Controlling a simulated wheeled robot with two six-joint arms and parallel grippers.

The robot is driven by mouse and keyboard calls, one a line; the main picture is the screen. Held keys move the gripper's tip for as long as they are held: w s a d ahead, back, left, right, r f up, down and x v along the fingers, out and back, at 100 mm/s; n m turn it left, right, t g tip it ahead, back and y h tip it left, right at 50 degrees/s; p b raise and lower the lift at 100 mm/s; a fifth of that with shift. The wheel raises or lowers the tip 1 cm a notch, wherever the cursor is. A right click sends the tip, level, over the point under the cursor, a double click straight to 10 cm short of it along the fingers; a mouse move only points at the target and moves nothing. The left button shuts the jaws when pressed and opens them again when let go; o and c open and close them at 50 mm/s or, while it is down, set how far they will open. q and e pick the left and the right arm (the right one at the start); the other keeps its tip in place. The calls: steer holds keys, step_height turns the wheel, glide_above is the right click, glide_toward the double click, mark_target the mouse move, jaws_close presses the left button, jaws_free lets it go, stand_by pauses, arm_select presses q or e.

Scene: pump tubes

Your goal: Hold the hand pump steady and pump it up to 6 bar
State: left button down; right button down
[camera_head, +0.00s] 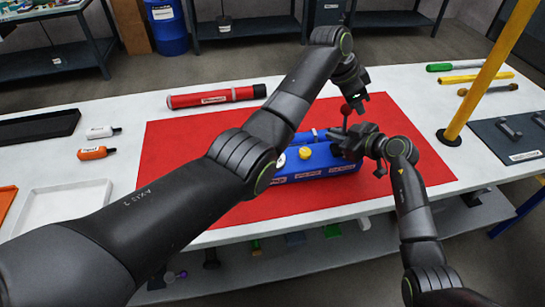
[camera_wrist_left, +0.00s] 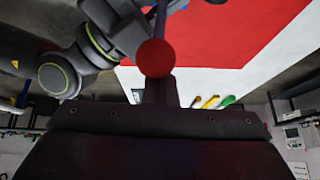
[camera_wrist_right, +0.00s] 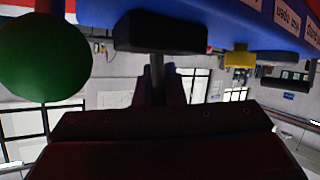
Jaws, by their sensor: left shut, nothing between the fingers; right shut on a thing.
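The blue hand pump (camera_head: 325,168) lies on the red mat (camera_head: 185,150), partly hidden by my left arm. It has a yellow cap (camera_head: 305,153) and a pale round dial (camera_head: 280,160), whose reading is too small to tell. A lever with a red ball knob (camera_head: 346,109) rises at its right end. My left gripper (camera_head: 356,100) is shut and empty, close to the knob; the red ball also shows before its fingers in the left wrist view (camera_wrist_left: 156,58). My right gripper (camera_head: 345,143) is shut on the pump's dark handle (camera_wrist_right: 160,33) at its right end.
A red cylinder (camera_head: 212,98) lies at the mat's back edge. A yellow post (camera_head: 490,70) stands to the right by a dark plate (camera_head: 512,140). A white tray (camera_head: 65,208) and two small bottles lie left. A green ball (camera_wrist_right: 43,57) is near my right gripper.

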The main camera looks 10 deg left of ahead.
steer(key=shift+s+d+f, duration=0.1)
steer(key=shift+f, duration=0.25)
arm_select(q)
steer(key=c, duration=2.2)
jaws_free()
steer(key=shift+s+a+h, duration=0.2)
steer(key=shift+a+h, duration=0.3)
steer(key=shift+a, duration=0.05)
steer(key=c, duration=0.8)
jaws_free()
steer(key=shift+f, duration=0.1)
steer(key=shift+c, duration=0.2)
steer(key=v, duration=0.7)
arm_select(e)
steer(key=c, duration=1.4)
jaws_free()
steer(key=shift+r, duration=0.1)
steer(key=shift+c, duration=0.2)
arm_select(q)
steer(key=shift+d, duration=0.15)
arm_select(e)
steer(key=shift+r, duration=0.1)
